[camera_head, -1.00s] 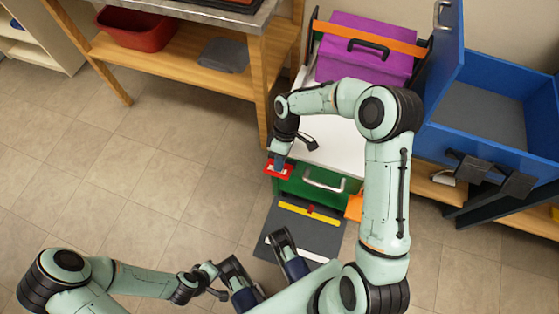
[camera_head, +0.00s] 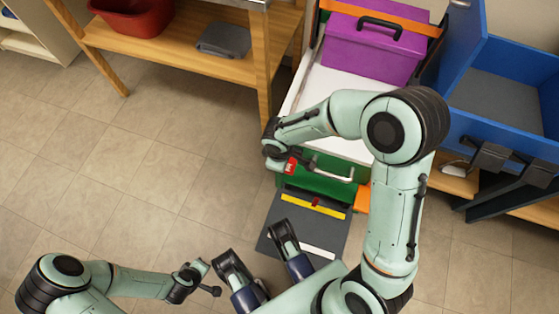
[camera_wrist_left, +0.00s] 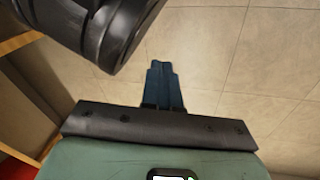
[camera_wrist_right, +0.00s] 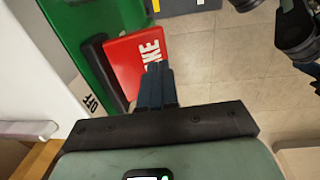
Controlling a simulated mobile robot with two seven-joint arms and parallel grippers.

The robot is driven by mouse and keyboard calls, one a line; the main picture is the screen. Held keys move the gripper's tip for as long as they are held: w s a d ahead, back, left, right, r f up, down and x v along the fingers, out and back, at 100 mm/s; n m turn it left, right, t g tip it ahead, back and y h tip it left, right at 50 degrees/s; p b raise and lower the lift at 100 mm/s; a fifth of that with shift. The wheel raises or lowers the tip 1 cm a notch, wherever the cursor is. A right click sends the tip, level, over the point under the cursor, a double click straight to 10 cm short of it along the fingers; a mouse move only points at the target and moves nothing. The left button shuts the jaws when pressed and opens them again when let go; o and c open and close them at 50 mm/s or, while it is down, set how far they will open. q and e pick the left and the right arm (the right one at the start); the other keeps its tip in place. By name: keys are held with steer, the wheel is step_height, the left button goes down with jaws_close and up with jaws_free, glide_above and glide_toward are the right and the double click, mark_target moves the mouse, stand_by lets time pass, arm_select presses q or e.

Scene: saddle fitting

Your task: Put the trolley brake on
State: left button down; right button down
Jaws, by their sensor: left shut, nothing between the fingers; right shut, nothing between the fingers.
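The trolley (camera_head: 340,192) has a green front and a white top. A red brake paddle (camera_head: 291,165) is at its left front corner. In the right wrist view the red paddle (camera_wrist_right: 128,58) shows white letters ending in "KE", beside a dark bar and a white label (camera_wrist_right: 88,100) with partly hidden lettering. My right gripper (camera_wrist_right: 156,72) is shut and empty, its tips over or against the paddle's edge; I cannot tell whether they touch. My left gripper (camera_wrist_left: 163,72) is shut and empty over bare floor, away from the trolley.
A purple toolbox (camera_head: 370,45) stands on the trolley. A silver handle (camera_head: 332,170) crosses its front, above a grey plate (camera_head: 275,232) with a yellow strip. A blue bin (camera_head: 505,90) is on the right, a wooden bench (camera_head: 180,42) at the back left. Floor at left is clear.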

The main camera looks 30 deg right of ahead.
arm_select(q)
steer(key=shift+s+a+f+g+b, duration=0.1)
steer(key=shift+s+f+g+b, duration=0.1)
steer(key=shift+s+f, duration=0.3)
steer(key=shift+s+a+f+g+b, duration=0.15)
steer(key=shift+s+f+g, duration=0.1)
steer(key=shift+s, duration=0.3)
arm_select(e)
steer(key=shift+s+a+f, duration=0.1)
steer(key=shift+s+f, duration=0.05)
steer(key=shift+f, duration=0.5)
steer(key=shift+s+f, duration=0.1)
steer(key=shift+f, duration=0.05)
